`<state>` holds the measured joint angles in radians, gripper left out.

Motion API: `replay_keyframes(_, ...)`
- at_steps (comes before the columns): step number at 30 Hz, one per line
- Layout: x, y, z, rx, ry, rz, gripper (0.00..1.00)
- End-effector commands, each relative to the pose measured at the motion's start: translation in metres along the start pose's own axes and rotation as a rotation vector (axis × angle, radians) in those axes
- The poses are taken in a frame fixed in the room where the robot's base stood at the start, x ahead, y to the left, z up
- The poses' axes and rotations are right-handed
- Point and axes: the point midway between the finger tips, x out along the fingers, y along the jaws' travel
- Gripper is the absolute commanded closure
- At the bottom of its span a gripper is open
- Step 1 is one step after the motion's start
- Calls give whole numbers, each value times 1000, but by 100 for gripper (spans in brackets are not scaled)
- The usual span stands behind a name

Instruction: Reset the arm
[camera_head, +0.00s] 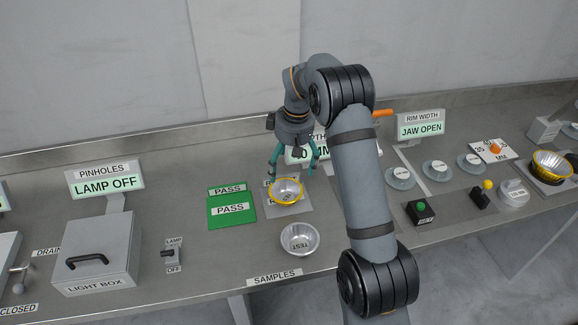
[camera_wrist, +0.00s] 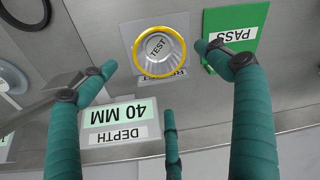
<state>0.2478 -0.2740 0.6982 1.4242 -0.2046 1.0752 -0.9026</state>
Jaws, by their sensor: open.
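My gripper (camera_head: 293,160) is open and empty, with teal fingers pointing down above the bench. It hangs just above and behind a metal cup with a yellow rim (camera_head: 286,191), which sits on a grey plate (camera_head: 301,210). My arm rises from the lower right and bends over at the top.
A silver cup (camera_head: 299,239) sits in front, near the SAMPLES label (camera_head: 274,277). A green PASS mat (camera_head: 231,208) lies left of the cup. The depth display (camera_wrist: 120,122) stands close behind my gripper. A light box (camera_head: 98,255) is at left; buttons and a yellow-rimmed bowl (camera_head: 552,164) are at right.

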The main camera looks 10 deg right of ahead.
Motion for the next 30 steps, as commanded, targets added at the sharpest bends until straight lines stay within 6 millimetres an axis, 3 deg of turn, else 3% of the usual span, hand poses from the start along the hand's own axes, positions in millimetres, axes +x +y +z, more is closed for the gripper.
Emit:
replay_keyframes(9, 1, 0, 0, -1, -1, 0, 11)
replay_keyframes(14, 13, 0, 1, -2, -4, -1, 11)
replay_keyframes(30, 120, 0, 1, 0, -4, -2, 11)
